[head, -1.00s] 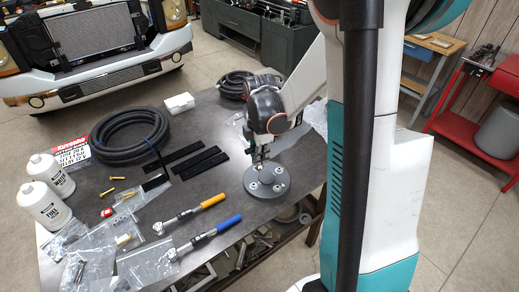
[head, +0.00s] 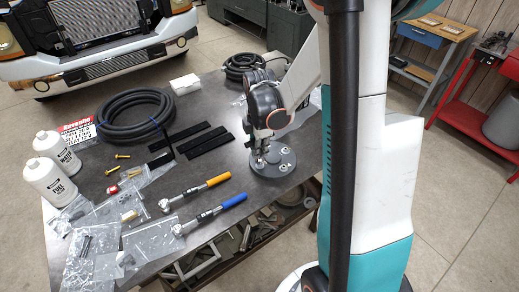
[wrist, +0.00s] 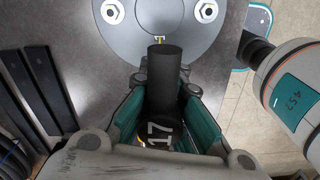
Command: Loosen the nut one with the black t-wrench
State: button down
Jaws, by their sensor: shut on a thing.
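The round grey plate (head: 284,172) lies at the right part of the table, with light-coloured nuts on its face. In the wrist view two nuts, a left nut (wrist: 112,11) and a right nut (wrist: 202,11), show at the top on the plate (wrist: 157,30). Which one is nut one I cannot tell. My gripper (wrist: 165,92) is shut on the black t-wrench (wrist: 164,65), a dark cylinder marked 17, between teal pads. In the head view my gripper (head: 258,150) is over the plate's left side. The wrench's working end is hidden, so contact with a nut cannot be told.
Blue-handled (head: 232,202) and yellow-handled (head: 218,179) tools lie left of the plate. Black bars (head: 203,142), a coiled hose (head: 135,118), white bottles (head: 50,182) and plastic bags (head: 95,245) cover the table's left side. The table's front edge runs close below the plate.

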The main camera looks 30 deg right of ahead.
aim_at(260, 165)
jog(key=shift+f, duration=0.2)
jog(key=shift+f+b, duration=0.35)
jog(key=shift+b, duration=0.2)
jog(key=shift+f+b, duration=0.5)
jog(key=shift+f, duration=0.1)
jog(key=shift+s, duration=0.1)
jog(key=n+b, duration=0.1)
jog(key=n, duration=0.3)
jog(key=shift+f+n, duration=0.15)
jog(key=shift+n, duration=0.25)
jog(key=shift+n+b, duration=0.35)
jog(key=shift+n, duration=0.85)
jog(key=shift+s, duration=0.1)
